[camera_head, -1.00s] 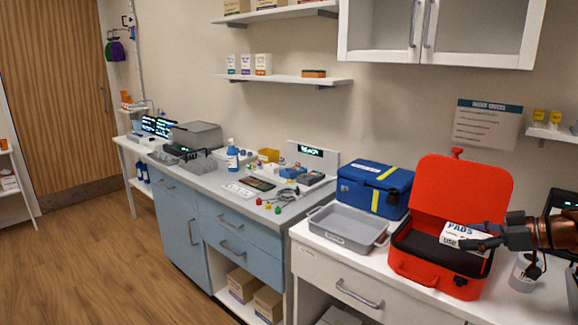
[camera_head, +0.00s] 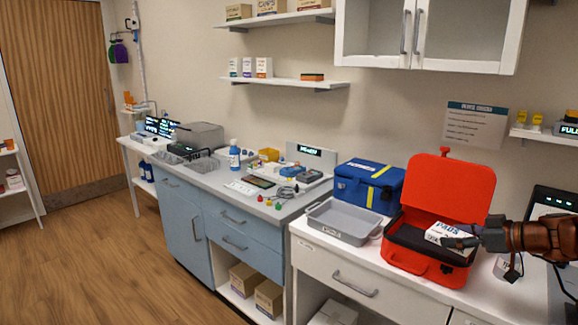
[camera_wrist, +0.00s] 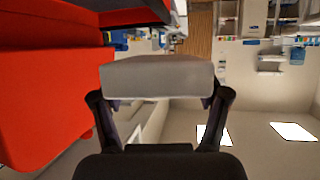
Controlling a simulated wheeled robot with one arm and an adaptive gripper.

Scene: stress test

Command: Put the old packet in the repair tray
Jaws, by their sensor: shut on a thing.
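The packet (camera_head: 447,231) is a white box with "PADS" lettering, seen over the open red case (camera_head: 414,264). My gripper (camera_head: 464,243) comes in from the right and is shut on the packet. In the wrist view the packet (camera_wrist: 157,78) is a pale block held between the two dark fingers of my gripper (camera_wrist: 160,101). In the head view I cannot tell whether its underside touches the case. A shallow grey tray (camera_head: 338,234) with a small label on its front stands on the white counter, left of the red case. It looks empty.
The red lid (camera_head: 450,190) stands upright behind the packet. A blue case (camera_head: 369,186) with a yellow stripe sits behind the tray. A dark monitor (camera_head: 552,203) stands at the far right. The blue-grey bench at the left holds several small items.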

